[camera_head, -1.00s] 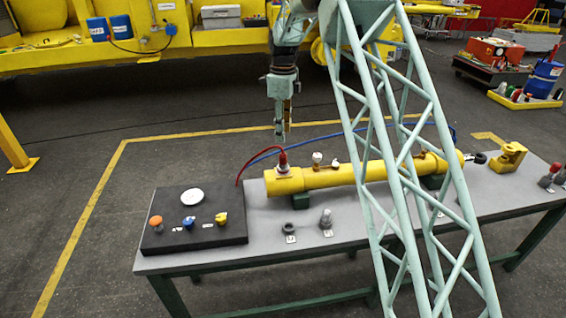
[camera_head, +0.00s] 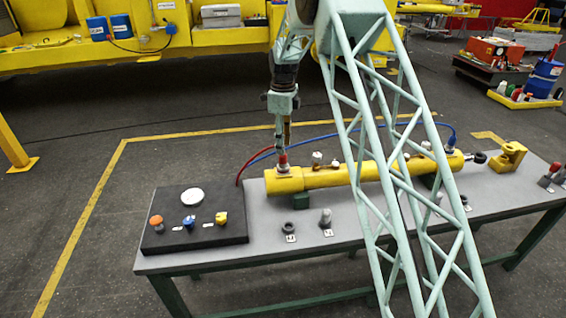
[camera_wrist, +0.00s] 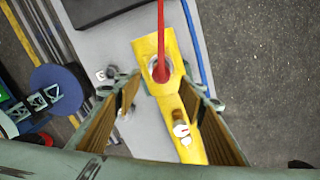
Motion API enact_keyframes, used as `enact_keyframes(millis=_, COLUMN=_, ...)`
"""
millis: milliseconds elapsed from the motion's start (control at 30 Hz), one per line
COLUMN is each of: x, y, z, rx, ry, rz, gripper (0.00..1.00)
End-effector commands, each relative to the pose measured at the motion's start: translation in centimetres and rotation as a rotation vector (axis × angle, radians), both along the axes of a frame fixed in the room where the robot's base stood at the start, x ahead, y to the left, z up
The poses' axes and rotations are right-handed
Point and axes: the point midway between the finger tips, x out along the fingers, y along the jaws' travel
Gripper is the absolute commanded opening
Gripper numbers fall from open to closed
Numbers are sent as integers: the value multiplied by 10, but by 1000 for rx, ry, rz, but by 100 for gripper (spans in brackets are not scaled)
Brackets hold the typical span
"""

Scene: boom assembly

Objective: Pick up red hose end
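The red hose end (camera_head: 283,160) stands upright on a port near the left end of the yellow cylinder (camera_head: 330,177). In the wrist view the red hose end (camera_wrist: 160,72) lies ahead of the gap between my fingers, with its red hose running to the top edge. My gripper (camera_head: 282,146) points down just above it. In the wrist view my gripper (camera_wrist: 162,92) is open, its fingers wide apart with nothing between them. Whether the fingertips reach down beside the hose end I cannot tell.
The grey table (camera_head: 265,240) carries a black control box (camera_head: 215,232) on the left and small loose fittings in front of the cylinder. A blue hose (camera_head: 318,138) arcs behind the cylinder. A yellow bracket (camera_head: 510,156) stands at the right.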

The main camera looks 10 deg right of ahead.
Motion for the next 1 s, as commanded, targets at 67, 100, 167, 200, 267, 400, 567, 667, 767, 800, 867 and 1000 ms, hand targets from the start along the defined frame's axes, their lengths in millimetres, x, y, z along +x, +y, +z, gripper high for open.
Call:
enact_keyframes(millis=67, x=0, y=0, z=-9, rx=0, ry=1, rz=0, gripper=37)
enact_keyframes(millis=100, x=0, y=0, z=-12, rx=0, ry=1, rz=0, gripper=37)
enact_keyframes(millis=167, x=0, y=0, z=-17, rx=0, ry=0, rz=0, gripper=37)
enact_keyframes(millis=200, x=1, y=0, z=-20, rx=0, ry=0, rz=0, gripper=37)
enact_keyframes(millis=267, x=1, y=0, z=-22, rx=0, ry=-1, rz=0, gripper=37)
enact_keyframes(millis=400, x=0, y=0, z=-24, rx=0, ry=-1, rz=0, gripper=37)
enact_keyframes(millis=567, x=0, y=0, z=-24, rx=0, ry=-1, rz=0, gripper=37)
enact_keyframes(millis=667, x=0, y=0, z=-24, rx=0, ry=-1, rz=0, gripper=37)
enact_keyframes(millis=767, x=0, y=0, z=-27, rx=0, ry=0, rz=0, gripper=37)
enact_keyframes(millis=800, x=0, y=0, z=-28, rx=0, ry=1, rz=0, gripper=37)
enact_keyframes(millis=867, x=0, y=0, z=-32, rx=0, ry=1, rz=0, gripper=37)
enact_keyframes(millis=1000, x=2, y=0, z=-44, rx=0, ry=0, rz=0, gripper=37)
